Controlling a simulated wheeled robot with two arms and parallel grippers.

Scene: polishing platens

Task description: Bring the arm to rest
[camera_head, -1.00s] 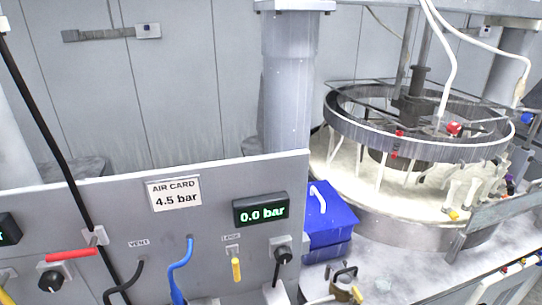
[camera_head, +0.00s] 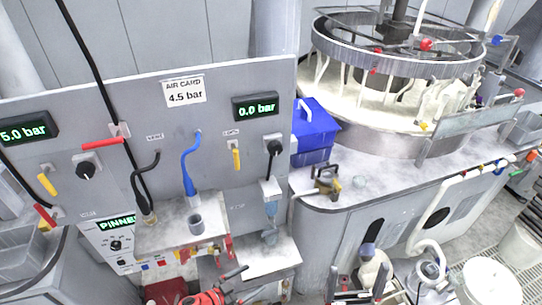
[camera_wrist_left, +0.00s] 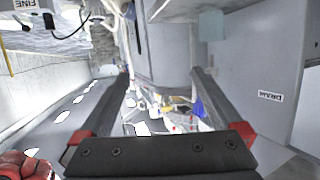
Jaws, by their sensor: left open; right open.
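My left gripper (camera_head: 246,281) shows at the bottom of the head view, with a red body and dark fingers, below the grey air panel. In the left wrist view its two long dark fingers (camera_wrist_left: 164,80) stand wide apart, with red parts at their bases and nothing between them. My right gripper (camera_head: 357,281) is at the bottom edge, right of the left one, in front of the bench. It looks open and empty, though it is partly cut off.
The air panel (camera_head: 60,100) carries hoses, valves and displays; a small shelf (camera_head: 180,236) sticks out below it. A blue box (camera_head: 316,140) and the round polishing machine (camera_head: 385,132) stand on the bench (camera_head: 345,196). A white bucket (camera_head: 490,281) stands on the floor at right.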

